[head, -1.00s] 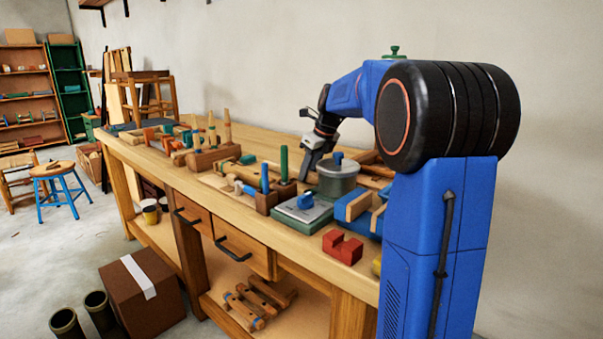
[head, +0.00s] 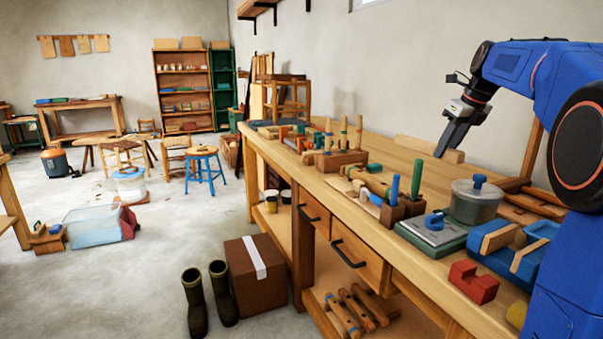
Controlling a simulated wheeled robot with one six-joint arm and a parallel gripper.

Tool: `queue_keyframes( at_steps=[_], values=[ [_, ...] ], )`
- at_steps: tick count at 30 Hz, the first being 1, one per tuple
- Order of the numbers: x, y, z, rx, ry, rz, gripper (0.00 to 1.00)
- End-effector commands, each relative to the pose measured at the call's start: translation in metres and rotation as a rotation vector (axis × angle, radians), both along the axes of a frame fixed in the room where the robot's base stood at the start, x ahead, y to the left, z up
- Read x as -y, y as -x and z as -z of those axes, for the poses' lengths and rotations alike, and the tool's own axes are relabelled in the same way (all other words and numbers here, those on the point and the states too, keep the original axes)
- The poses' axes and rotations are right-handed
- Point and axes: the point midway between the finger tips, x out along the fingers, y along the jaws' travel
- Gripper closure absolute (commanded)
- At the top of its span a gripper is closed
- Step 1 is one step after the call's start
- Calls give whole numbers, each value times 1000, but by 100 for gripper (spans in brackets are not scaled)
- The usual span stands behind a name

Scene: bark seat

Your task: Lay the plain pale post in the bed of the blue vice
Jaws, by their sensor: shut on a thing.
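My gripper (head: 438,154) is raised above the far part of the workbench, fingers pointing down. It is shut on the plain pale post (head: 410,143), a pale wooden bar that lies roughly level across the fingertips. The fingers cover part of the bar. The blue vice (head: 545,231) sits on the bench at the right, nearer to me than the gripper, with wooden facings on its jaws. My arm partly covers its right side, and its bed shows only in part. The post is well apart from the vice.
A grey lidded pot (head: 474,205) stands between gripper and vice. Near it are a green-based plate with a blue knob (head: 432,232), a wooden block with blue and green pegs (head: 402,208), and a red notched block (head: 473,283). Wooden pieces (head: 340,160) crowd the bench further left.

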Motion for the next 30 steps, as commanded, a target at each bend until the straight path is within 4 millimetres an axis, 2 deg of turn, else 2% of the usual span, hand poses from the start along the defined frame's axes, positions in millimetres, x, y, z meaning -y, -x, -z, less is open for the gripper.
queue_keyframes(
  at_steps=[3,11,20,30],
  values=[
    [0,-1,-15,1,1,0,100],
    [0,-1,-36,1,1,-1,100],
    [0,-1,-8,-2,-2,0,100],
    [0,0,31,0,0,0,100]
  ],
)
